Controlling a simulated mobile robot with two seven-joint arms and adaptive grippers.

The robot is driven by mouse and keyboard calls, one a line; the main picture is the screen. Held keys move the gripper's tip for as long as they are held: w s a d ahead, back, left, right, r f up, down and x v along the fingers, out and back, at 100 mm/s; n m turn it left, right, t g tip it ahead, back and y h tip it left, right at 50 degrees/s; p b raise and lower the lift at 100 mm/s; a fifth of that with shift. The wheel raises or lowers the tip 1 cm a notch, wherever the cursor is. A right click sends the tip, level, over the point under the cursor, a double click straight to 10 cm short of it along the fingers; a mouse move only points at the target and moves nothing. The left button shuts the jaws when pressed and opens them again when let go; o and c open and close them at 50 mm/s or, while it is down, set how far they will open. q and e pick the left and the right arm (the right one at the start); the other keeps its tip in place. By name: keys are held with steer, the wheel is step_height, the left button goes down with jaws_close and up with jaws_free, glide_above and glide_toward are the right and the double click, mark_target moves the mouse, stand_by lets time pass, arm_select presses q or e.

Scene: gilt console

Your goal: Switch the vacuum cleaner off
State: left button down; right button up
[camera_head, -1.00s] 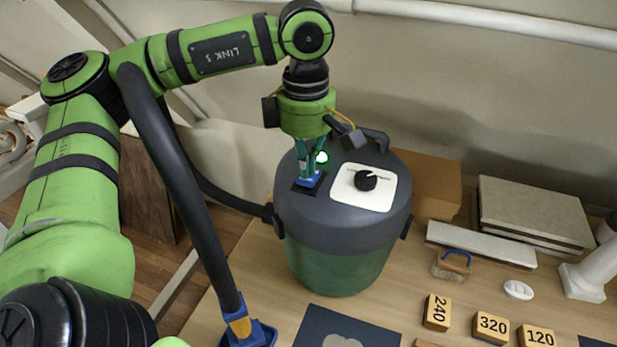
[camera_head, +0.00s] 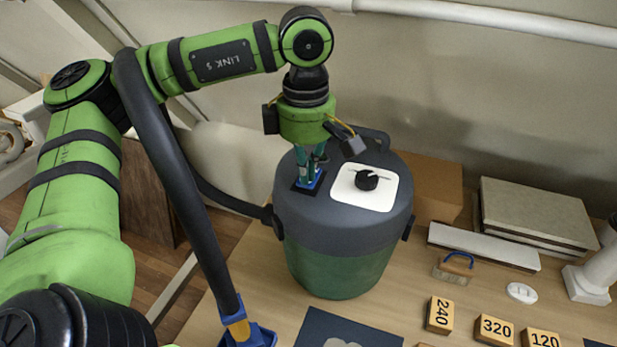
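The vacuum cleaner (camera_head: 340,262) stands on the wooden table, with a dark grey lid and a green drum. A white panel with a black knob (camera_head: 366,180) is on its lid. My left gripper (camera_head: 309,182) points down onto the lid, left of the panel, with its blue fingertips at a small black switch plate (camera_head: 305,187). The fingertips look close together, with nothing visibly held. The fingertips partly hide the switch. No green light shows on the lid. My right gripper is not in view.
A black hose (camera_head: 185,175) runs from the vacuum to a blue nozzle (camera_head: 248,335) at the front left. Numbered blocks (camera_head: 440,314), a brush (camera_head: 455,265), a white oval piece (camera_head: 521,292) and stacked boards (camera_head: 535,215) lie to the right. A cardboard box (camera_head: 430,185) stands behind.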

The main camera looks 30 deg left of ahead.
arm_select(q)
steer(key=shift+r+p, duration=2.2)
steer(key=shift+r, duration=1.25)
steer(key=shift+f, duration=0.1)
